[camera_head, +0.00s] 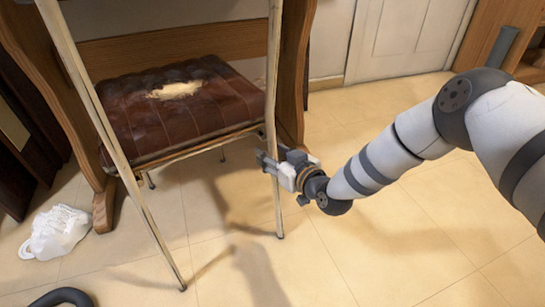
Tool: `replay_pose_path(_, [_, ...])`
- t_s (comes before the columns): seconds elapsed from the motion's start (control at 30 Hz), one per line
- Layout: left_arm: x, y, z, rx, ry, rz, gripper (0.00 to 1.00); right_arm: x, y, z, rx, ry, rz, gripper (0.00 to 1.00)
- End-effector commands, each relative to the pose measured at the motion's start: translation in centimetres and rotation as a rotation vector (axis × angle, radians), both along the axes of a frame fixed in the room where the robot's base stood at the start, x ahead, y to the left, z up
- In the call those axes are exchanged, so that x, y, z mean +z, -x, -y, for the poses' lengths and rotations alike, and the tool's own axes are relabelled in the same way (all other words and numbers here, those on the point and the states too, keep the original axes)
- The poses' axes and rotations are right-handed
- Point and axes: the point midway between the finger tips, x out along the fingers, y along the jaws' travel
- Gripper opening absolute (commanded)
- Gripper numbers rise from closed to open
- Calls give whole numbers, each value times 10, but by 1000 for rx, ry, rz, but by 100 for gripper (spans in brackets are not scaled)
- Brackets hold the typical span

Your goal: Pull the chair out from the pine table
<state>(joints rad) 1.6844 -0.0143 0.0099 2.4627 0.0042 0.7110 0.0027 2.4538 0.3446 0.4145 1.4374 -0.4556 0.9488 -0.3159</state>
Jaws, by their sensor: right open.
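The chair (190,118) has a dark brown ribbed seat with a torn pale patch and thin light frame legs. It stands at the upper left, partly between the wooden supports of the pine table (150,47). My right gripper (268,163) comes in from the right and is at the chair's right upright, with its open fingers close to the thin post. Whether they touch the post is hard to tell. My left gripper does not show.
A crumpled white bag (54,232) lies on the floor at left. A dark curved object shows at the bottom left edge. A white door (408,40) and a wooden cabinet (490,35) stand at the back right.

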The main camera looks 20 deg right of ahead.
Motion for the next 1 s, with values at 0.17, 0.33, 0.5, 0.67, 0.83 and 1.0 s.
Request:
replay_pose_path(0.17, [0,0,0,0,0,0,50,0,1,0,0,0,-1,34])
replay_pose_path(0.33, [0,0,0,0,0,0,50,-1,1,0,0,0,-1,0])
replay_pose_path(0.5, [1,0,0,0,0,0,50,-1,2,0,0,0,-2,0])
replay_pose_path(0.67, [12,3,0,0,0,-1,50,-2,16,2,0,-1,-9,0])
replay_pose_path(0.83, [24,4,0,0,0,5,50,0,32,4,1,-1,-8,0])
replay_pose_path(1.0, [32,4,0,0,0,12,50,-1,48,6,0,-1,-9,0])
